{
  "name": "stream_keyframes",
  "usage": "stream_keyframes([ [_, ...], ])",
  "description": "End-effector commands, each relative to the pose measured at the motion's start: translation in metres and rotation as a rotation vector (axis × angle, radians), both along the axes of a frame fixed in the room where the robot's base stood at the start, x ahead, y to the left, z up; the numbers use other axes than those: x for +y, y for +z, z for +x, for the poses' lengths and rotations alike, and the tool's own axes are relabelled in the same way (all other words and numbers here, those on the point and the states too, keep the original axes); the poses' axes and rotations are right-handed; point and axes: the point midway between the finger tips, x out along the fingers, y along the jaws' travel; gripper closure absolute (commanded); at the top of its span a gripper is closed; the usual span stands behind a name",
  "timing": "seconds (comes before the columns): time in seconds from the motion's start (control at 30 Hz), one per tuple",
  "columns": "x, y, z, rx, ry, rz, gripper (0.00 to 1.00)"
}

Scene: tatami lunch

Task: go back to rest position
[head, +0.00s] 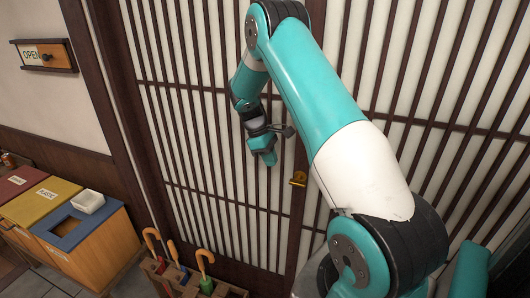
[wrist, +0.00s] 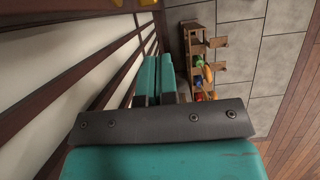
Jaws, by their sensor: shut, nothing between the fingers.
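My gripper (head: 266,150) is raised in front of the slatted sliding door (head: 215,130), with my arm arching over from the right in the head view. Its fingers point down. In the wrist view my gripper (wrist: 157,80) shows two teal fingers side by side, shut with nothing held between them. A brass door latch (head: 299,179) is on the door just to the right of the gripper and a little lower, apart from it.
An umbrella stand (head: 236,293) with several umbrellas stands low by the door; it also shows in the wrist view (wrist: 190,45). Sorting bins (head: 112,240) with a white container (head: 88,201) on the blue one are at left. An OPEN sign (head: 45,55) hangs on the wall.

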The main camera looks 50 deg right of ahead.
Motion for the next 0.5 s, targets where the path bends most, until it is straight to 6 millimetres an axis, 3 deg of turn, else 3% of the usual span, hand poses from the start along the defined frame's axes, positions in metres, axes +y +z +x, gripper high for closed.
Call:
stream_keyframes([
  [0.2, 0.008, 0.032, 0.015, -0.003, 0.006, -0.001, 1.00],
  [0.5, 0.008, 0.043, 0.017, 0.000, 0.005, 0.001, 1.00],
])
